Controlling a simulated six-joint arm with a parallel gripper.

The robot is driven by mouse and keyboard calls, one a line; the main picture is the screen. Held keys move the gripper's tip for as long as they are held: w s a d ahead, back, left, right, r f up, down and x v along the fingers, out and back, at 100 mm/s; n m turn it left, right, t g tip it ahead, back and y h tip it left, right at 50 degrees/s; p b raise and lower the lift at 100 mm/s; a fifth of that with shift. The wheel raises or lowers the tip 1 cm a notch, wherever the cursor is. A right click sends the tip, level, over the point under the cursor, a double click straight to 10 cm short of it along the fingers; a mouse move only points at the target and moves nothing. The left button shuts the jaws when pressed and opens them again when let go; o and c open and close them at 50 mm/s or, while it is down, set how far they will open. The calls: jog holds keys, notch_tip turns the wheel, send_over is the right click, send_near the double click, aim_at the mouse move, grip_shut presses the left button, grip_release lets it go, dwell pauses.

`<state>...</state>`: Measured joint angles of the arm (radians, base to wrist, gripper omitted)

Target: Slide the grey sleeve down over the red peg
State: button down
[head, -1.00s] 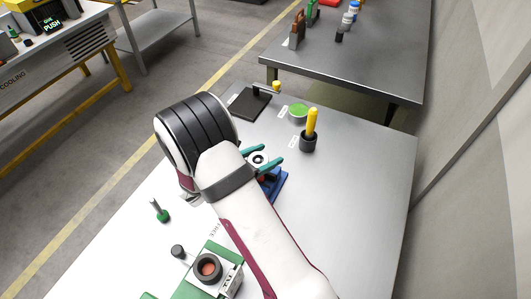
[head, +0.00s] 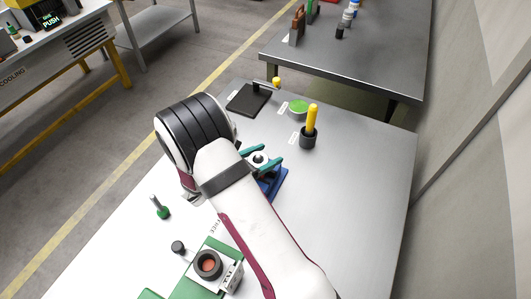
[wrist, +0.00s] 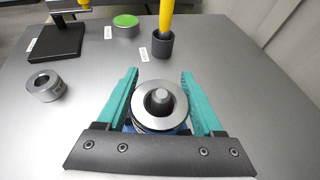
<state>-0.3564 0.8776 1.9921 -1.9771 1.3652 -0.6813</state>
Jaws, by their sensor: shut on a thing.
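The grey sleeve (wrist: 143,92), a thick metal ring, sits between the teal fingers of my gripper (wrist: 159,80) in the wrist view. The gripper is shut on it. A grey, round peg top (wrist: 160,97) shows inside the sleeve's bore. The sleeve surrounds this top, but how far down it sits cannot be told. No clear red shows, and the peg's lower part is hidden. In the head view, my gripper (head: 261,158) is over a blue base (head: 276,187), partly covered by my arm.
A loose grey ring (wrist: 43,87) lies at the left in the wrist view. A black holder (head: 308,139) with a yellow handle (head: 312,118), a green-topped puck (head: 298,107) and a black stand (head: 248,99) are behind. The table's right side is clear.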

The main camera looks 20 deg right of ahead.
jog(key=shift+f, duration=1.15)
dwell(0.6)
grip_release()
jog(key=v, duration=1.6)
jog(key=s+d+r+m+g+y, duration=0.3)
jog(key=s+d+r+m+g, duration=0.15)
jog(key=s+m, duration=0.3)
jog(key=s+d+r+m+g+y, duration=0.25)
jog(key=s+d+m+g, duration=0.2)
jog(key=s+m, duration=0.35)
jog(key=s+a+r+m+t+y, duration=0.2)
jog(key=s+a+m+y, duration=0.3)
jog(key=m, duration=0.8)
jog(key=s+y, duration=0.3)
jog(key=shift+a+r+m+t, duration=0.25)
jog(key=shift+r+m+t, duration=0.05)
jog(key=shift+r+m, duration=0.05)
jog(key=shift+w, duration=0.1)
